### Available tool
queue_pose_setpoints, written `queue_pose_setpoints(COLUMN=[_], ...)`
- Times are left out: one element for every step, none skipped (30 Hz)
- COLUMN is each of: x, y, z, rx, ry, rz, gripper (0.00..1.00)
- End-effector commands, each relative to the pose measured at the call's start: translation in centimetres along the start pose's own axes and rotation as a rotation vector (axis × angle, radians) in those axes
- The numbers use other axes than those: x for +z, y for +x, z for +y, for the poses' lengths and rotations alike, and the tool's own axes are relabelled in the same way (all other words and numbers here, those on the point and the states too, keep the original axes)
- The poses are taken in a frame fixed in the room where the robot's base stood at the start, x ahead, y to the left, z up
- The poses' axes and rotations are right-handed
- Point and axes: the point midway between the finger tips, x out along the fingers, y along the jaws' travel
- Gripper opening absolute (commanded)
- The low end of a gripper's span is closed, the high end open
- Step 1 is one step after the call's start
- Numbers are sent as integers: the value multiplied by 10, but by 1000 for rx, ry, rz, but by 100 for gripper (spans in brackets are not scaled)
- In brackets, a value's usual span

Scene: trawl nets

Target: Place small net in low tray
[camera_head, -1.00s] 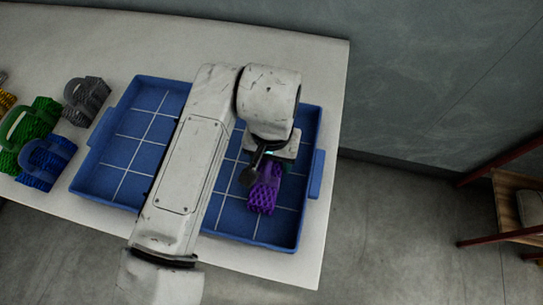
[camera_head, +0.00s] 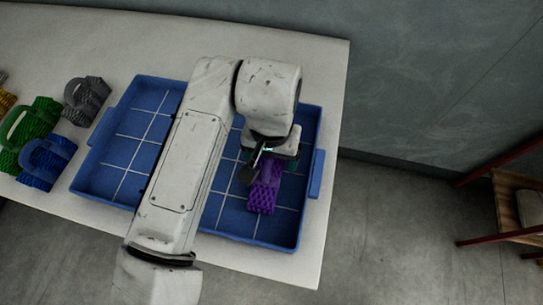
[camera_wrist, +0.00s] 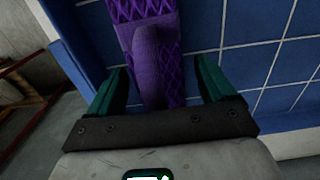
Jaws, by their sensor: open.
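A purple net (camera_head: 264,196) lies in the right part of the blue low tray (camera_head: 131,150), which has a grid of white lines on its floor. In the wrist view the purple net (camera_wrist: 150,55) runs from the top edge down between my fingers. My gripper (camera_wrist: 157,84) is open, with one teal finger on each side of the net and a gap on both sides. In the head view my gripper (camera_head: 262,168) is over the net's upper end, partly hidden by my wrist. My arm covers the middle of the tray.
Left of the tray on the pale table (camera_head: 222,36) are a grey net (camera_head: 88,98), a green net (camera_head: 28,128) and a blue net (camera_head: 47,163). A yellow one (camera_head: 5,100) is cut by the edge. A wooden shelf (camera_head: 515,205) stands at the right.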

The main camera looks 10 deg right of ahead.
Motion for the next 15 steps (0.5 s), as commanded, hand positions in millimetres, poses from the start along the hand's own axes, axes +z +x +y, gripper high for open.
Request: queue_pose_setpoints(x=[-1,0,-1,0,-1,0,-1,-1,-1,-1,-1,0,0,0,-1], y=[-9,-15,-23,-29,-36,-44,-51,-57,-65,-70,-76,-82,-87,-91,-96], z=[0,0,0,0,0,0,0,1,0,0,0,0,0,0,0], rx=[-1,-1,-1,-1,-1,-1,-1,0,-1,-2,-1,0,-1,-1,-1], ry=[1,1,1,2,1,2,3,3,3,3,2,2,1,1,1], rz=[3,2,4,3,4,2,4,3,4,3,2,2,2,2,2], gripper=[84,84,84,84,84,84,84,84,84,84,84,84,84,84,84])
